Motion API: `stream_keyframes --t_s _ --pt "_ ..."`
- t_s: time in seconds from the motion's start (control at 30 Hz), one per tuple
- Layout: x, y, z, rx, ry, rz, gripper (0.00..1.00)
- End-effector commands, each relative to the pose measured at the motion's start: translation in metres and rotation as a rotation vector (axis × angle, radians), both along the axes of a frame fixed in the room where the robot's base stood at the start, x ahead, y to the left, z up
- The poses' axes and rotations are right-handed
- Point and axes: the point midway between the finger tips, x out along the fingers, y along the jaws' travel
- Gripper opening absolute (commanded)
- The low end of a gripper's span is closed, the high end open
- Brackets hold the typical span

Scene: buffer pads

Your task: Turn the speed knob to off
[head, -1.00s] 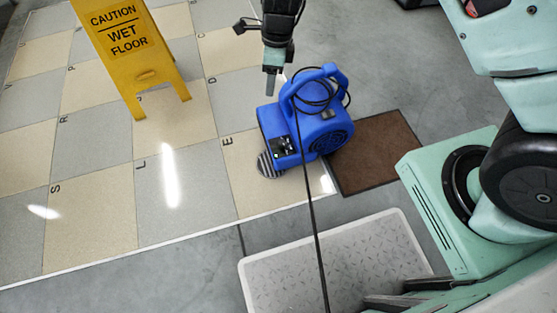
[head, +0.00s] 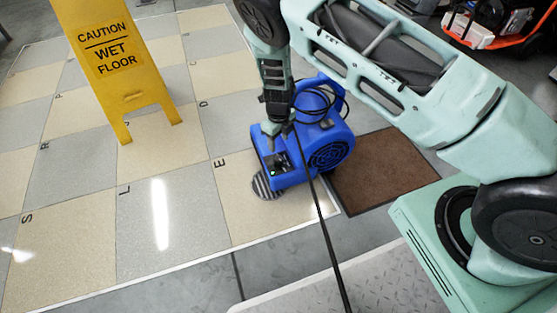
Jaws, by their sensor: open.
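The blue air mover (head: 327,152) stands on the floor in the head view, with a cord coiled at its handle. Its dark control panel (head: 278,163) with a small green light faces up on the near left end. The speed knob is too small to make out, and my gripper partly covers that area. My gripper (head: 272,135) points down just above the panel's far edge, jaws open and holding nothing. I cannot tell whether its fingertips touch the housing.
A yellow wet-floor sign (head: 112,60) stands to the left on lettered tiles. A black cord (head: 325,225) runs toward me.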

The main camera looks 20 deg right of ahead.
Motion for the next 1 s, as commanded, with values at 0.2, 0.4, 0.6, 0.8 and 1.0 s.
stream_keyframes --t_s 0.2,0.4,0.6,0.8,1.0 --pt "0.000 0.000 -0.051 -0.001 0.001 0.000 0.52" --pt "0.000 0.000 -0.079 0.001 0.001 0.001 0.52" --pt "0.000 0.000 -0.089 0.001 0.000 0.001 0.52" --pt "0.000 0.000 -0.090 0.001 0.000 0.001 0.52" --pt "0.000 0.000 -0.090 0.001 -0.001 0.001 0.18"
